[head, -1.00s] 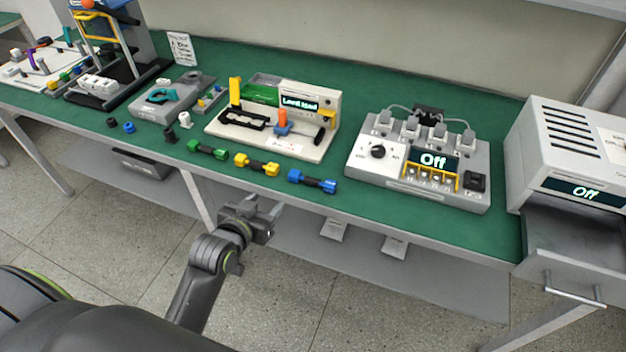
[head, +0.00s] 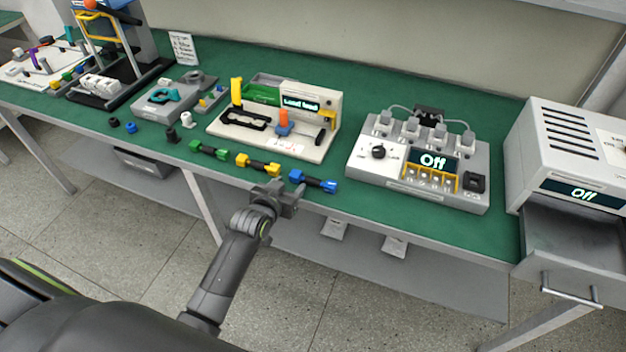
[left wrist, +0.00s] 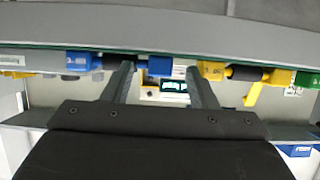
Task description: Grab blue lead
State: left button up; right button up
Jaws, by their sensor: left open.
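The blue lead (head: 313,182), with blue ends and a black middle, lies at the front edge of the green bench, rightmost in a row of leads. My left gripper (head: 286,192) is open and empty at the bench's front edge, just in front and left of the blue lead. In the left wrist view the blue lead (left wrist: 160,67) shows beyond the open fingers (left wrist: 160,78). One blue end appears between the fingers, and one finger partly covers the black middle. I cannot tell any contact. My right gripper is not in view.
A yellow lead (head: 258,164) and a green lead (head: 208,150) lie left of the blue one. Behind stands a white fixture (head: 312,150) reading "Load lead". Right are a grey tester (head: 370,172) and a box (head: 560,150), both reading "Off". The metal bench edge (head: 360,209) is close.

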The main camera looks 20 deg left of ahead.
pick_arm(q)
jog(key=shift+w+f, duration=0.25)
jog(key=shift+w, duration=0.25)
jog(key=shift+c, duration=0.2)
jog(key=c, duration=1.1)
jog(key=shift+o, duration=0.2)
jog(key=shift+r, duration=0.1)
